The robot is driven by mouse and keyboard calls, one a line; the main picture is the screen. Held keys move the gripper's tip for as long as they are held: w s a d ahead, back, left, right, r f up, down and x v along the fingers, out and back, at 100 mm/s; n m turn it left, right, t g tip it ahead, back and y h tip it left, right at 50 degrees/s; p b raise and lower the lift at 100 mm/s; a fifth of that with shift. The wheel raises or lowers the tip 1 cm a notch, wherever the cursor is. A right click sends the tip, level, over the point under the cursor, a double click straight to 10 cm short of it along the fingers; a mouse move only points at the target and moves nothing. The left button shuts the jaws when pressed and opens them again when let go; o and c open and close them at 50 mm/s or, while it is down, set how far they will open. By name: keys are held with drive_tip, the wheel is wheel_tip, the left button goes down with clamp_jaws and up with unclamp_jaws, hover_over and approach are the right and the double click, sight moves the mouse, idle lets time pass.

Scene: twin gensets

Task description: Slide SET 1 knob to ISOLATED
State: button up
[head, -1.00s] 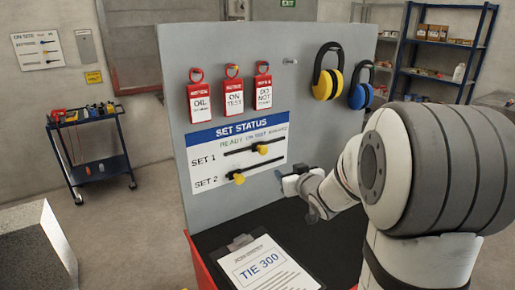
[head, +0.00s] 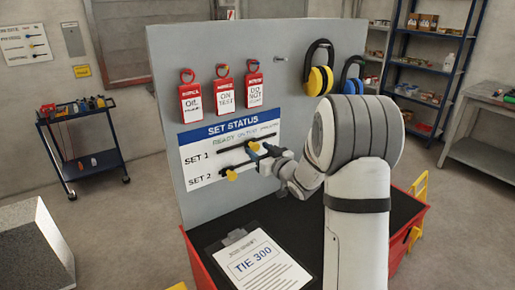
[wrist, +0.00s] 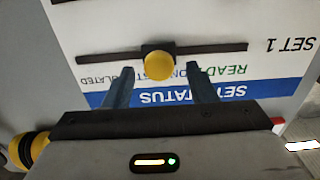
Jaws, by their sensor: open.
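The status board (head: 190,168) on the grey panel carries two slotted rows. The SET 1 knob (head: 253,146) is yellow and sits on the upper slot. In the wrist view, which shows the board upside down, the knob (wrist: 159,66) stands on its dark slide near the ON TEST label, with ISOLATED to its left. My gripper (head: 264,155) is at the board beside this knob. In the wrist view my gripper (wrist: 160,70) is open, one finger on each side of the knob, with visible gaps. The SET 2 knob (head: 231,175) is on the lower slot.
Red tags (head: 222,92) hang above the board. Yellow ear defenders (head: 318,75) and blue ones (head: 352,80) hang at upper right. A clipboard (head: 258,262) lies on the black top below. A tool cart (head: 80,140) stands at left.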

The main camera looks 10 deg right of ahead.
drive_tip(key=shift+w+a, duration=0.1)
drive_tip(key=shift+w, duration=0.1)
drive_tip(key=shift+c, duration=0.2)
clamp_jaws()
idle(0.4)
